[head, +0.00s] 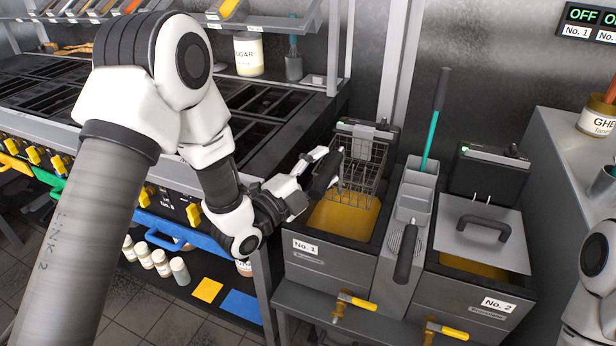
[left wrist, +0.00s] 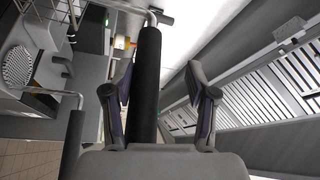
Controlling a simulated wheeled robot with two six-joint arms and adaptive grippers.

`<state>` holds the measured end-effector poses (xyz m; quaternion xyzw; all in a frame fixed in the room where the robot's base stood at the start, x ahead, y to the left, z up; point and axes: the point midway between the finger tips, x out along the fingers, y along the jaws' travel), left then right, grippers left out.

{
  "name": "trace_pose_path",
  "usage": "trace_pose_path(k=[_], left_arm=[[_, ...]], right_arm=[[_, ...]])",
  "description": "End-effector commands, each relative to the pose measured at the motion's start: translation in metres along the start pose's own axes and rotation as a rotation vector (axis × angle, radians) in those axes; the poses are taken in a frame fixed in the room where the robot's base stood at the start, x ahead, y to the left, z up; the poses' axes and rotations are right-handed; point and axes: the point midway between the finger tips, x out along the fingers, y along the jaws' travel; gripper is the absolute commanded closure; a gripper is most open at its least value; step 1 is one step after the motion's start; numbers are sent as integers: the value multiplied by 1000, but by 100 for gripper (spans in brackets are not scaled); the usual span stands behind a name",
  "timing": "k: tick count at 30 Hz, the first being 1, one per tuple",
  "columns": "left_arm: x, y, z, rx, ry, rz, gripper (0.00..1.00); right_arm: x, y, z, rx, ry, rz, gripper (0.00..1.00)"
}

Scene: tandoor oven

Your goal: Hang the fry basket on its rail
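The wire fry basket (head: 362,163) is at the back of the No. 1 fryer, above its yellow oil (head: 343,220). Its lower part is close to the oil; I cannot tell whether it touches the oil or the rail at the back. My left gripper (head: 325,172) is at the basket's left front side, by its handle. In the left wrist view the black handle (left wrist: 149,85) lies between the fingers, with a clear gap on the right side. The left gripper is open around it. My right gripper is out of view.
A grey divider with bins (head: 412,195) and a teal-handled tool (head: 434,120) stands right of the No. 1 fryer. The No. 2 fryer has a lid (head: 483,232) with a dark handle. A grated cooking range (head: 262,115) lies to the left.

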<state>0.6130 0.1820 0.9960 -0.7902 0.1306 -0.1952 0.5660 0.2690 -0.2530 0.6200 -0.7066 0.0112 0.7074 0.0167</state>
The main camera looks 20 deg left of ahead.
Motion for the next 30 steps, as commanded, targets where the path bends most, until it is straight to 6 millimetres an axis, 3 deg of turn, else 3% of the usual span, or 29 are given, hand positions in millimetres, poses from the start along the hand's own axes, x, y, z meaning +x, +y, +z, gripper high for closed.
trace_pose_path(k=[9, 13, 18, 30], left_arm=[[-76, -1, 2, -10, -8, -3, 44], [-100, -1, 2, -7, -6, -3, 44], [-112, -1, 0, -3, 0, -3, 44], [-113, 0, 0, -1, 0, -3, 44]], right_arm=[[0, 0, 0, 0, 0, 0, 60], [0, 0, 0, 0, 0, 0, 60], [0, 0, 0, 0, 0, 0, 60], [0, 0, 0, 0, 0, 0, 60]])
